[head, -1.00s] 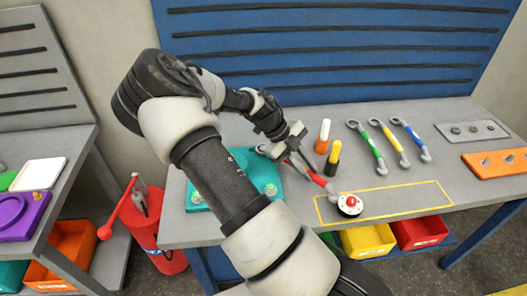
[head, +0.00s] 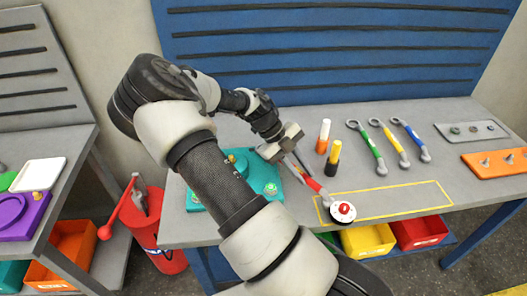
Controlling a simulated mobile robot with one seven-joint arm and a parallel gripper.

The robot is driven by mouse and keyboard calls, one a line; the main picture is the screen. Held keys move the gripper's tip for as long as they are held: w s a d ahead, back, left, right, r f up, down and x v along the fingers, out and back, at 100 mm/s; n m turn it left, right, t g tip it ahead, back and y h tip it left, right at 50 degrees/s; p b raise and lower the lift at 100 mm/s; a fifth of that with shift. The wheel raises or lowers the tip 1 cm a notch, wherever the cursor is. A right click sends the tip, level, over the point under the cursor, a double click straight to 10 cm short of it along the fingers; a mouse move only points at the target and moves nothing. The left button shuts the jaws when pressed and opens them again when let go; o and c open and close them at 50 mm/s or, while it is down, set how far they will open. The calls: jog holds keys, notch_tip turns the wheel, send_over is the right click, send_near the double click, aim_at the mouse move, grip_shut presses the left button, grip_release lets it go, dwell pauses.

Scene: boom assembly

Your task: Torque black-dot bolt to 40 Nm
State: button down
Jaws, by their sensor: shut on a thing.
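My gripper (head: 285,146) is shut on a red-handled wrench (head: 314,186) above the bench. The wrench slants down to the right, with a round white disc with a red centre (head: 343,211) at its lower end. The disc is over the front left part of the yellow outline. A teal plate (head: 254,166) lies on the bench left of my gripper, partly hidden behind my arm. It carries bolts, one at its right corner (head: 270,188) and one at its front left (head: 196,198). The black dot is too small to make out.
Wrenches with green (head: 376,156), yellow (head: 399,155) and blue (head: 416,142) handles lie behind the yellow outline (head: 440,182). An orange marker (head: 323,137) and a yellow marker (head: 333,158) stand near my gripper. An orange tray (head: 498,163) is at right. The outlined area is mostly clear.

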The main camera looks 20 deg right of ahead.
jog(key=shift+s+a+m+g+y, duration=0.2)
jog(key=shift+a+m, duration=0.2)
jog(key=shift+a, duration=0.3)
jog(key=shift+s+a+m+g+y, duration=0.1)
jog(key=shift+a+m+g, duration=0.1)
jog(key=shift+a+m, duration=0.35)
jog(key=shift+a, duration=0.25)
jog(key=shift+a+m+g+y, duration=0.3)
jog(key=shift+a+m+y, duration=0.3)
jog(key=shift+a, duration=0.75)
jog(key=shift+a, duration=0.1)
jog(key=shift+w+a+m+y, duration=0.15)
jog(key=shift+a+m+y, duration=0.25)
jog(key=shift+a+m, duration=0.6)
jog(key=shift+a+n, duration=0.15)
jog(key=shift+n, duration=0.1)
jog(key=shift+d+r+n+h, duration=0.1)
jog(key=shift+d+n+h, duration=0.35)
jog(key=shift+d, duration=0.5)
